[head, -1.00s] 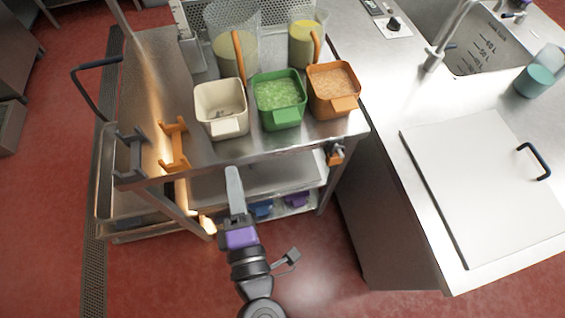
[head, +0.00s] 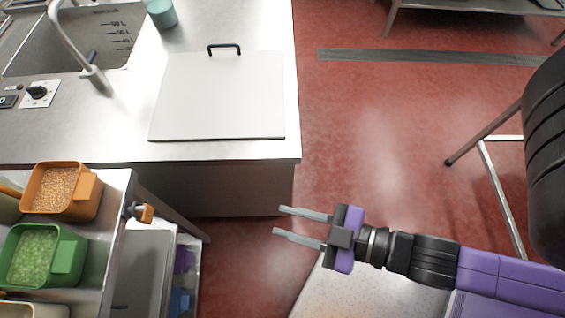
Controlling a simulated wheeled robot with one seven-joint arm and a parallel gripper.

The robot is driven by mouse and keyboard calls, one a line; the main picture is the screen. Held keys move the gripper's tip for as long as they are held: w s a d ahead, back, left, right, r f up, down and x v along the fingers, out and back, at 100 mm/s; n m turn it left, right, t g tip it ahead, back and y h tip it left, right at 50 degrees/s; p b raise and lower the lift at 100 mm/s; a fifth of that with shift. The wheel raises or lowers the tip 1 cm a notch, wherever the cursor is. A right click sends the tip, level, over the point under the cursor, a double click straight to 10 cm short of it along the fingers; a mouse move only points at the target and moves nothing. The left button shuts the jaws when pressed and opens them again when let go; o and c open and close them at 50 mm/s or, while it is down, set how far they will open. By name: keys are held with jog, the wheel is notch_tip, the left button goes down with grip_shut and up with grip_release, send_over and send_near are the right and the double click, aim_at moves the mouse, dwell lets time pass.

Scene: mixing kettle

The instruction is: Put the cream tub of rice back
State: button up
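The cream tub (head: 28,310) is at the lower left corner of the head view, mostly cut off by the picture edge. It stands on the steel cart (head: 112,187) in a row with the green and orange tubs. Its contents are hidden in this frame. My gripper (head: 277,222) is over the floor to the right of the cart. Its two grey fingers are apart and point left, with nothing between them. A wide gap lies between my gripper and the cream tub.
The green tub (head: 68,258) and orange tub (head: 87,196) stand beside the cream one. The steel counter (head: 220,151) carries a lid-like white panel (head: 215,95), with a sink and tap (head: 95,75) at left. Red floor is clear ahead of my gripper.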

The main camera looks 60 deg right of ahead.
jog(key=s+d+r+m+h, duration=0.2)
jog(key=s+d+r+m, duration=0.1)
jog(key=d+r+m, duration=0.1)
jog(key=shift+s+r+m+h, duration=0.15)
jog(key=shift+m+h, duration=0.15)
jog(key=shift+m, duration=0.1)
